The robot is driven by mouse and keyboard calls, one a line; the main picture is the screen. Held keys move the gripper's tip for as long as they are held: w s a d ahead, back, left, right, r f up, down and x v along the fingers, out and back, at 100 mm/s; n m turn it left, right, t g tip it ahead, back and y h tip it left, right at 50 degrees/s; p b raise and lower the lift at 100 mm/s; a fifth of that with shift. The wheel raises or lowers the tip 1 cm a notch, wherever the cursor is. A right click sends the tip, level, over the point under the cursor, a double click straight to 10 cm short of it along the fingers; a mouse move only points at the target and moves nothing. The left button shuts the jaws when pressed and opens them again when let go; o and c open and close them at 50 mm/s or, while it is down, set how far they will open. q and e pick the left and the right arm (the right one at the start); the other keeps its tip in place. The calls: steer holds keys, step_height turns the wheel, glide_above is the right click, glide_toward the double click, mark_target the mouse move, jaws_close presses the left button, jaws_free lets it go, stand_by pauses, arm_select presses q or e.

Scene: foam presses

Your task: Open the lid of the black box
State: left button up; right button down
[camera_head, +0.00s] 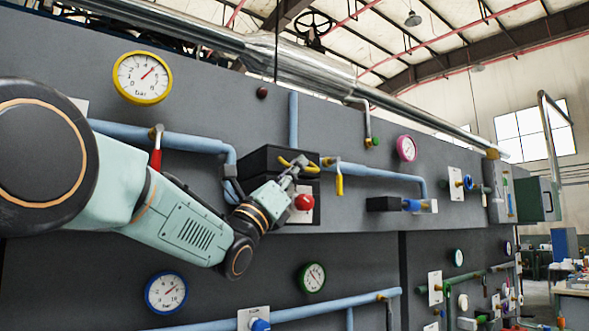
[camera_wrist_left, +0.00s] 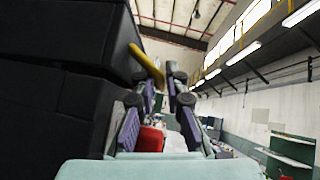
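The black box (camera_head: 262,160) is fixed to the dark grey panel. A yellow handle (camera_head: 297,162) sticks out from its front. In the left wrist view the box (camera_wrist_left: 60,100) fills the left side, with a slanting seam between its upper and lower parts. I cannot tell whether the lid is slightly raised. My left gripper (camera_head: 295,168) is at the handle. My right gripper is not in view.
A red button (camera_head: 304,202) sits just below the gripper. A blue pipe (camera_head: 385,176) with a yellow valve lever (camera_head: 339,184) runs to the right of the box. A red lever (camera_head: 155,160) and a yellow gauge (camera_head: 142,77) are above my left arm.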

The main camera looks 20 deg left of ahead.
arm_select(q)
steer(key=shift+w+d+f, duration=0.2)
steer(key=shift+w+d, duration=0.1)
steer(key=shift+w, duration=0.15)
jaws_close()
steer(key=shift+r, duration=0.1)
